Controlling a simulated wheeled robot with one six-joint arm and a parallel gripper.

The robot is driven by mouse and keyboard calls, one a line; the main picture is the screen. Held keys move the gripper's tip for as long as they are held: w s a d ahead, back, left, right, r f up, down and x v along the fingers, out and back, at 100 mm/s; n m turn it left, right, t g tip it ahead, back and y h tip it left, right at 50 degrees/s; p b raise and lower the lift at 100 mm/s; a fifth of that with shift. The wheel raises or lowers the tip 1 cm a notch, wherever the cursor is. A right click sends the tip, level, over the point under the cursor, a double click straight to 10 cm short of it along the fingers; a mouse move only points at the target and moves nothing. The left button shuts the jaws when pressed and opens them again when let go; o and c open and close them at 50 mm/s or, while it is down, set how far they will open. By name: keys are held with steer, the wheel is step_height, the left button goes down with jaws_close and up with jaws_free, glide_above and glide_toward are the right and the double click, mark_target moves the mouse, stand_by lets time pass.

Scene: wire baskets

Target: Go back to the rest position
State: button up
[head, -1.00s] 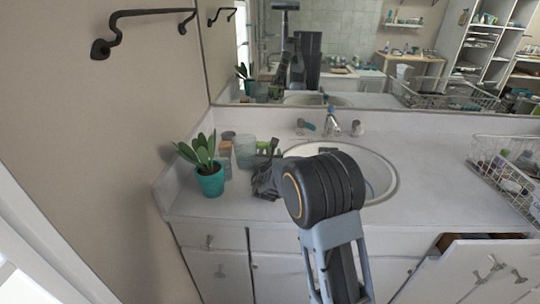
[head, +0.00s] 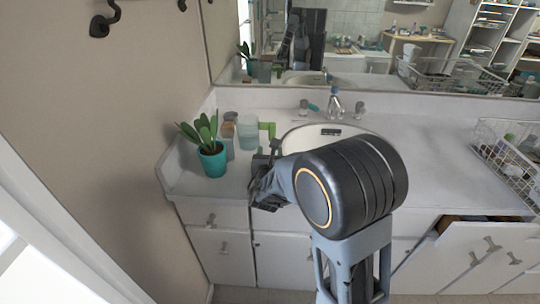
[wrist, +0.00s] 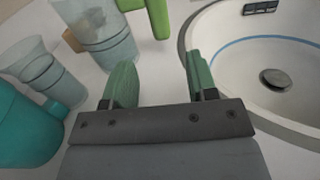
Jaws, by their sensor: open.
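My gripper (wrist: 158,85) is open and empty in the wrist view, its two green fingers apart with bare counter between them. In the head view my gripper (head: 266,178) is over the front left of the counter, left of the sink, and partly hidden by my own arm. It is to the right of the potted plant and in front of the cups.
A plant in a teal pot (head: 212,162), clear cups (head: 247,132) and a green object (head: 267,130) stand left of the sink (head: 300,138). A wire basket (head: 508,160) stands at the right. A drawer (head: 490,232) below it is partly open. The counter between sink and basket is clear.

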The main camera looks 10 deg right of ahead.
steer(key=shift+s+a, duration=0.1)
steer(key=shift+s, duration=0.35)
steer(key=s+d+r+m+g+h+p, duration=0.2)
steer(key=s+d+r+m+g+p, duration=0.3)
steer(key=s+m, duration=0.4)
steer(key=s+d+r+m+g+h+p, duration=0.2)
steer(key=s+d+r+m+g+p, duration=0.4)
steer(key=m, duration=0.5)
steer(key=s+a+r+m+g+y+p, duration=0.2)
steer(key=s+a+r+m+y+p, duration=0.2)
steer(key=s+a+m+y, duration=0.5)
steer(key=m, duration=0.3)
steer(key=shift+a+y, duration=0.35)
steer(key=shift+y, duration=0.05)
